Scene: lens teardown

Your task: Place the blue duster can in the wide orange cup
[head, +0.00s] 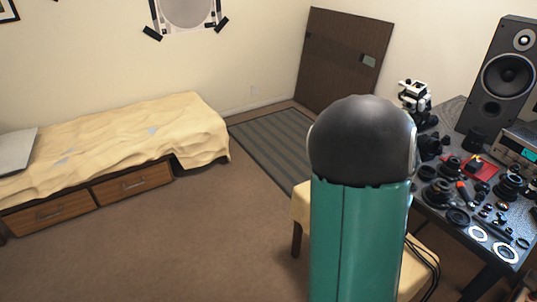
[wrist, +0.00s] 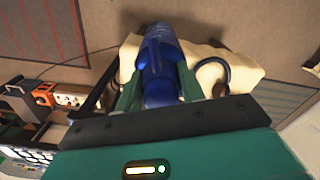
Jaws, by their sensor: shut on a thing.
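My gripper (wrist: 160,80) shows in the wrist view with its two green fingers shut on the blue duster can (wrist: 157,52). The can points away from the palm, and its lower part is hidden between the fingers. Behind it is a cream seat; I cannot tell the gap between them. In the head view my green arm fills the lower middle, and the gripper and can are hidden. I make out no wide orange cup in either view. A small orange object (wrist: 45,93) shows at the left of the wrist view; I cannot tell what it is.
A bed (head: 120,140) is at left; the brown floor (head: 190,240) between is clear.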

